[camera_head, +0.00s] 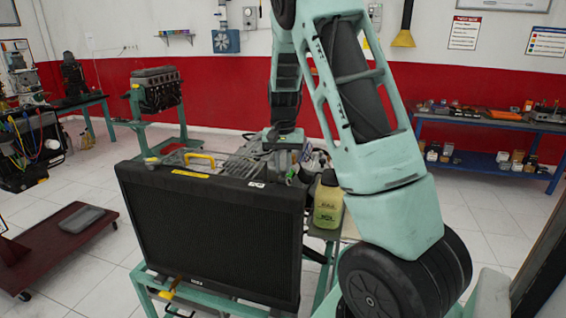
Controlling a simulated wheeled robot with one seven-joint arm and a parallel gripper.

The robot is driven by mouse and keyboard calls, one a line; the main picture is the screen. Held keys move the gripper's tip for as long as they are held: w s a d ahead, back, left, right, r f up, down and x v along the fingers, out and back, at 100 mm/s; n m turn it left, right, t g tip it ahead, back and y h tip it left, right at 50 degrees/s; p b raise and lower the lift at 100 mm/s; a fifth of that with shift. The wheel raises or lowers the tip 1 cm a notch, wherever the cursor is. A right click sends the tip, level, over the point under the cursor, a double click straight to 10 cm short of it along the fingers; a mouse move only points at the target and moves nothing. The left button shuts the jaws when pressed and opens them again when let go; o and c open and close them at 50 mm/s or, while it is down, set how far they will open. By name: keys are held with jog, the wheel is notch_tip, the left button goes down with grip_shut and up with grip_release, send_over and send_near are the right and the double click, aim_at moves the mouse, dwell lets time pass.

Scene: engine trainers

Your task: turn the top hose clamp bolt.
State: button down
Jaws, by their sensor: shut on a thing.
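The engine trainer stands in front of me, with a large black radiator (212,235) at its front. My arm reaches over the trainer and comes down behind the radiator's top right part. My gripper (284,140) points down at the hose area at the top of the engine and is shut on the top hose clamp bolt. The bolt, the clamp and the fingertips are too small or hidden to make out. Grey engine parts (240,160) show just left of the gripper.
A yellow-green bottle (328,205) stands right of the radiator, close to my arm. A yellow handle (200,157) rises behind the radiator's top edge. A dark red cart (70,245) is at left. A blue workbench (490,122) stands at back right. Open tiled floor lies between.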

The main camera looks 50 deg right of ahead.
aim_at(283, 169)
jog(key=m+p, duration=0.1)
jog(key=m, duration=0.3)
jog(key=shift+r+m+p, duration=0.15)
jog(key=shift+m+p, duration=0.85)
jog(key=shift+m, duration=1.2)
jog(key=c, duration=1.3)
grip_release()
jog(key=shift+c, duration=0.2)
notch_tip(283, 169, up, 17)
jog(key=b, duration=0.3)
jog(key=shift+b, duration=0.35)
jog(key=shift+r, duration=0.1)
